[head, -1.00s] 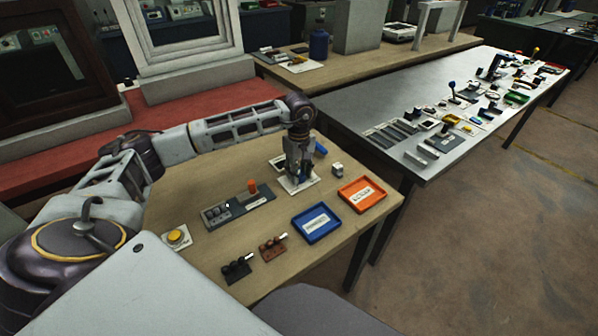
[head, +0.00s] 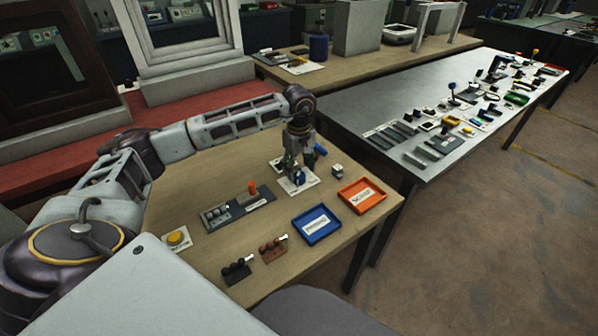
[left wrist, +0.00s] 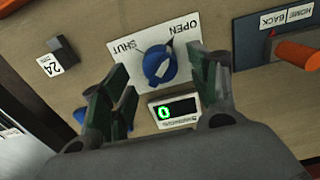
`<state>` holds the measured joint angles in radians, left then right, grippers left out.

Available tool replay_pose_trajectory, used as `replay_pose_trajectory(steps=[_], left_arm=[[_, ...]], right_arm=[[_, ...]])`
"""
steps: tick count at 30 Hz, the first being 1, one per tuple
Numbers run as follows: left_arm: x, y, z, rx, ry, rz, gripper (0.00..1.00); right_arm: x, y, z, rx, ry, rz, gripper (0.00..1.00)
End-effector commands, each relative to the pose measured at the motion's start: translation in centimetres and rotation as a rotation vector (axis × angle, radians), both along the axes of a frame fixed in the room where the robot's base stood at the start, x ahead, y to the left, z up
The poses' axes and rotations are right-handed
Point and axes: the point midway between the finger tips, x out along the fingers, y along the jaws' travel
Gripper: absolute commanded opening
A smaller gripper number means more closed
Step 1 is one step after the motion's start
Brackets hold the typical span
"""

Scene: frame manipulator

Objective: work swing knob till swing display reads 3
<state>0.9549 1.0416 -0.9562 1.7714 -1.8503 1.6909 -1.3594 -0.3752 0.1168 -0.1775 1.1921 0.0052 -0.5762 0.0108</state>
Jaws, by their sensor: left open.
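The blue knob (left wrist: 160,66) stands on a white plate marked SHUT and OPEN in the left wrist view. Its exact pointing direction is hard to tell. Beside it a small black display (left wrist: 174,111) shows a green 0; its label is too blurred to read. My left gripper (left wrist: 161,76) is open, one finger on each side of the knob, with no clear contact visible. In the head view the left gripper (head: 301,166) is over the blue knob (head: 299,177) on its white plate (head: 313,181). My right gripper is out of view.
A grey panel with an orange handle (head: 252,187) lies left of the knob. A small block (head: 337,170) sits to its right, a blue tray (head: 316,238) and an orange tray (head: 376,205) in front. A yellow button (head: 177,237) is further left.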

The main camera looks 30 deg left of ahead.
Motion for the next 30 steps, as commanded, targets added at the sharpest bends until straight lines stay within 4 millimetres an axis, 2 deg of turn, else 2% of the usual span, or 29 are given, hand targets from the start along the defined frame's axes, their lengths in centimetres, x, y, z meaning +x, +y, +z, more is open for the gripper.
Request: replay_pose_trajectory(steps=[12, 18, 24, 30], left_arm=[[0.1, 0.0, 6.2, -0.001, -0.003, 0.0, 0.61], [0.1, 0.0, 8.5, -0.001, -0.002, 0.0, 0.61], [0.0, 0.0, 9.5, 0.0, 0.0, 0.0, 0.61], [0.0, 0.0, 9.6, 0.0, 0.0, 0.0, 0.61]], right_arm=[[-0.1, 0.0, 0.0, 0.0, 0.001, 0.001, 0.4], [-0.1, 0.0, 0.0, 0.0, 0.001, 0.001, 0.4], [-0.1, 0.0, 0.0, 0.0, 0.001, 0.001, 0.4], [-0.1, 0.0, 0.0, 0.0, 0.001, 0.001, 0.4]])
